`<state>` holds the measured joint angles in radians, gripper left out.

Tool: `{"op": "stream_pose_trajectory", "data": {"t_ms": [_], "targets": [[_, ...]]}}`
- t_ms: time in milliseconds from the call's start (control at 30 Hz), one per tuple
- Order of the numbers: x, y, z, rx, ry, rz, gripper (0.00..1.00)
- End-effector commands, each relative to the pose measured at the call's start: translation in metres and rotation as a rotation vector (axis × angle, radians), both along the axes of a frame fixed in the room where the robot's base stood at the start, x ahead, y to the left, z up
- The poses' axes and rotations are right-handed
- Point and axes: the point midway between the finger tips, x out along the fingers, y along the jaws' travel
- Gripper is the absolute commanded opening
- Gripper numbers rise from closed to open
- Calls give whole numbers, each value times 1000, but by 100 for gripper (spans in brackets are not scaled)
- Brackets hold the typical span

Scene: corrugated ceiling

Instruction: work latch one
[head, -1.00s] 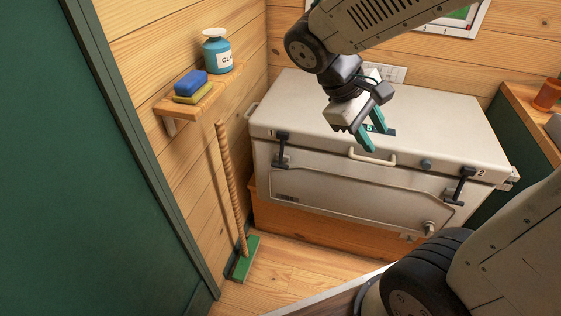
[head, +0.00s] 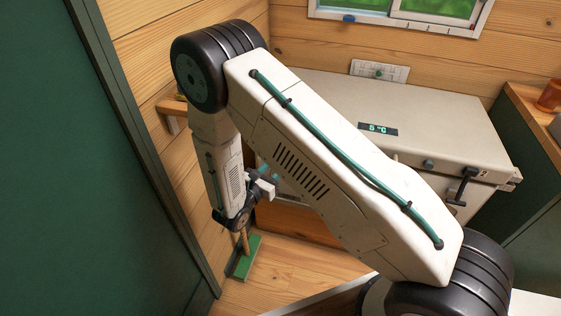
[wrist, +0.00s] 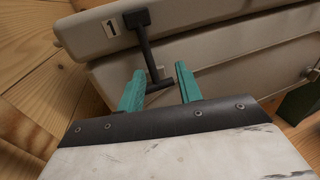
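Latch one is a black T-shaped latch (wrist: 147,45) beside a "1" label (wrist: 111,28) on the pale chest (head: 435,115). In the wrist view it hangs down from the lid edge over the front. My gripper (wrist: 159,70) is open, with teal fingers on either side of the latch's lower end and its crossbar. I cannot tell whether a finger touches it. In the head view my gripper (head: 271,181) is at the chest's left front, and my arm hides latch one. A second black latch (head: 463,186) shows at the right front, hanging down.
A green-headed broom (head: 246,258) stands by the left wall, close to my gripper. A small shelf (head: 172,107) is mostly hidden behind my arm. A green counter (head: 530,150) borders the chest on the right. Wood floor (head: 290,272) is open in front.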

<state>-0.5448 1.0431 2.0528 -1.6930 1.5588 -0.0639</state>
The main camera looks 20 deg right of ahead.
Motion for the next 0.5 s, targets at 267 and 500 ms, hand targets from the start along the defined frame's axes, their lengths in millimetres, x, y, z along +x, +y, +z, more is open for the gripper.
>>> {"op": "stream_pose_trajectory", "data": {"t_ms": [267,500], "targets": [[6,9,-32,-43,39,94,35],[32,-19,-32,-41,37,91,35]]}}
